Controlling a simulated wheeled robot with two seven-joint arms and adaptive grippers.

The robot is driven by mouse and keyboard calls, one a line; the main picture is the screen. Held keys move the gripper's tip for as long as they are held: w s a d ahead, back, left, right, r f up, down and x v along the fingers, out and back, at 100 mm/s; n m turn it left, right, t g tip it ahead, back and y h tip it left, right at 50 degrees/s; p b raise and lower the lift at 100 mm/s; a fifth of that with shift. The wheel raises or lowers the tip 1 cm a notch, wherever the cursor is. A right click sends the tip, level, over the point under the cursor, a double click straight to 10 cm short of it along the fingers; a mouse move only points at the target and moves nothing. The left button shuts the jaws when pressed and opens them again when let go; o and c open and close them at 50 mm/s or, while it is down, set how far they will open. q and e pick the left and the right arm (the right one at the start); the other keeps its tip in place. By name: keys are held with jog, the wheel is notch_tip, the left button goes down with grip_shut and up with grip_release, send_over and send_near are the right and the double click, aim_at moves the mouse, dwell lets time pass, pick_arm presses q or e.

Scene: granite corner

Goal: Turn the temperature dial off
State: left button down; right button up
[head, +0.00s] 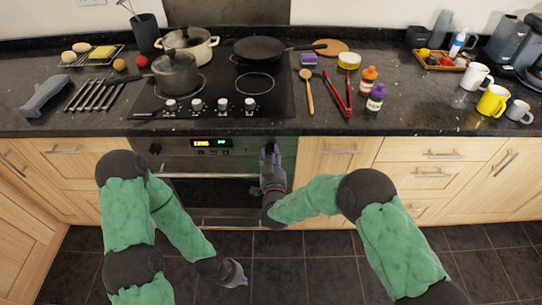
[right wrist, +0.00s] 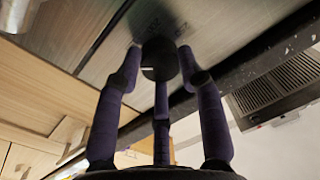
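The temperature dial (right wrist: 160,60) is a round dark knob with a white mark on the oven's front panel, seen in the right wrist view. My right gripper (right wrist: 160,52) has its purple fingers around the dial, two at its sides and one at its lower edge. I cannot tell if the fingertips press on it. In the head view my right gripper (head: 268,152) is at the right end of the oven panel (head: 178,146) and hides the dial. My left gripper (head: 236,274) hangs low over the floor, away from everything; its fingers are too small to read.
A dark knob (head: 155,149) and a lit display (head: 211,143) are on the panel. The oven handle (head: 215,176) runs below. Above is the hob (head: 215,105) with pots and a pan. A wooden spoon (head: 307,92) and red tongs (head: 338,98) lie to the right.

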jog(key=shift+f+n, duration=0.1)
jog(key=shift+n, duration=0.4)
jog(key=n+p, duration=0.2)
jog(key=n, duration=0.3)
jog(key=shift+s+n, duration=0.1)
jog(key=shift+n, duration=0.2)
jog(key=n+p, duration=0.1)
jog(key=n, duration=0.2)
jog(key=shift+g+h, duration=0.3)
jog(key=n+p, duration=0.1)
jog(key=n, duration=0.2)
jog(key=shift+n+p, duration=0.35)
jog(key=shift+n, duration=0.05)
jog(key=n+h+p, duration=0.1)
jog(key=n+p, duration=0.1)
jog(key=n, duration=0.4)
jog(key=n+p, duration=0.1)
jog(key=n, duration=0.3)
jog(key=shift+a, duration=0.1)
jog(key=shift+n+h+p, duration=0.3)
jog(key=shift+n+p, duration=0.15)
jog(key=shift+n, duration=0.75)
